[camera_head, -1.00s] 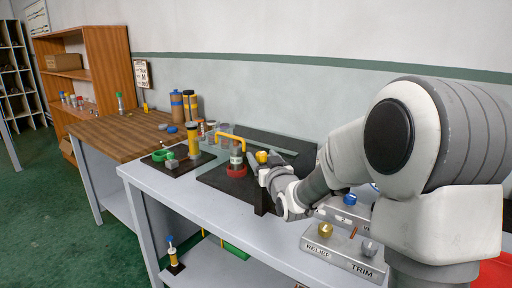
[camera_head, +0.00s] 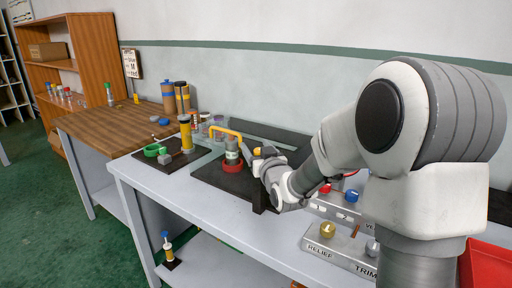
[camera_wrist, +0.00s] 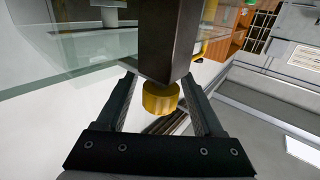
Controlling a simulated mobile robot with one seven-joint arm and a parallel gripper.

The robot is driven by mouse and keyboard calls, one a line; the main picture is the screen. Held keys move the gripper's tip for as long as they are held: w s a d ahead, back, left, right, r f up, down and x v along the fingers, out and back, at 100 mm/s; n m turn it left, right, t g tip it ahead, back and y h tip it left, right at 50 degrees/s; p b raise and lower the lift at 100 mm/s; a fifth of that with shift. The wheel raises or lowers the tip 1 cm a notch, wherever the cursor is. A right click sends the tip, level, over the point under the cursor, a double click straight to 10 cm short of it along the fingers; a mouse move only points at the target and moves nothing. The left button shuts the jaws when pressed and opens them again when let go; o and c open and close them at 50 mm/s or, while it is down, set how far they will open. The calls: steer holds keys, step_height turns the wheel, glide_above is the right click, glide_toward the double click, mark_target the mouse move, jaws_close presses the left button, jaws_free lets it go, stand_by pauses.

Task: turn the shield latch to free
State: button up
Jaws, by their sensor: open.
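A yellow knob (camera_wrist: 160,98), which looks like the shield latch, is at the end of a dark square post (camera_wrist: 168,40) in the wrist view. My gripper (camera_wrist: 160,80) is open, with one finger on each side of the knob; I cannot tell whether either touches it. In the head view the knob (camera_head: 257,151) is partly hidden behind my gripper (camera_head: 259,160). A clear pane (camera_wrist: 85,50), likely the shield, lies at the left of the wrist view.
A yellow handle (camera_head: 222,131) arches over a grey cylinder in a red ring (camera_head: 232,166), left of my gripper. A green clamp (camera_head: 152,150) and a yellow-topped cylinder (camera_head: 185,132) stand farther left. A RELIEF/TRIM panel (camera_head: 340,250) is at front right.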

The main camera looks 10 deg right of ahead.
jaws_close()
